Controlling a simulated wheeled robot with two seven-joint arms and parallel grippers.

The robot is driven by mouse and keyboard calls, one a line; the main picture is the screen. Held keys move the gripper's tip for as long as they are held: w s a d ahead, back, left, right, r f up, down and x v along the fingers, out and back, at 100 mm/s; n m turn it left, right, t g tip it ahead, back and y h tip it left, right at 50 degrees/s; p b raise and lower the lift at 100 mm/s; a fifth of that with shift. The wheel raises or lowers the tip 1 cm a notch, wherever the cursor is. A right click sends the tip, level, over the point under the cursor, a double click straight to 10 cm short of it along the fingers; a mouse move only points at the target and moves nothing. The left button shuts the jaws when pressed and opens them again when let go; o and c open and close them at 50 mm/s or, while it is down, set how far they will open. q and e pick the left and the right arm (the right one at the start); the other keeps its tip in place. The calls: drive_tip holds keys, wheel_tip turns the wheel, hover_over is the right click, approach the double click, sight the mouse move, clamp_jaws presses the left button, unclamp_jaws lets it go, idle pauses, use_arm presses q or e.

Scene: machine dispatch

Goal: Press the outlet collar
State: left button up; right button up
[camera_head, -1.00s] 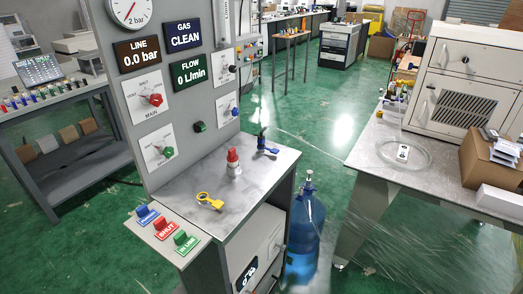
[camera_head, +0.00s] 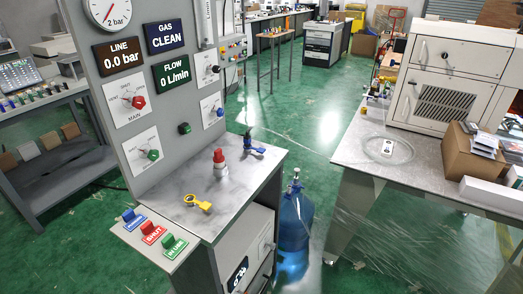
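No part is plainly marked as the outlet collar, and I cannot tell which fitting it is. On the grey bench top (camera_head: 232,190) stands a white fitting with a red top (camera_head: 219,160). Behind it is a dark fitting with a blue lever (camera_head: 254,149). A yellow ring-ended piece (camera_head: 197,202) lies nearer the front. The upright panel (camera_head: 165,175) carries a red MAIN knob (camera_head: 138,102), a green knob (camera_head: 153,154) and a blue knob (camera_head: 220,112). Displays read LINE 0.0 bar (camera_head: 123,57), GAS CLEAN (camera_head: 166,38) and FLOW 0 L/min (camera_head: 171,72). Neither gripper is in view.
Blue, red and green tags (camera_head: 152,233) sit on the bench's front ledge. A right-hand table (camera_head: 350,155) holds a white machine (camera_head: 455,75) and a cardboard box (camera_head: 465,155).

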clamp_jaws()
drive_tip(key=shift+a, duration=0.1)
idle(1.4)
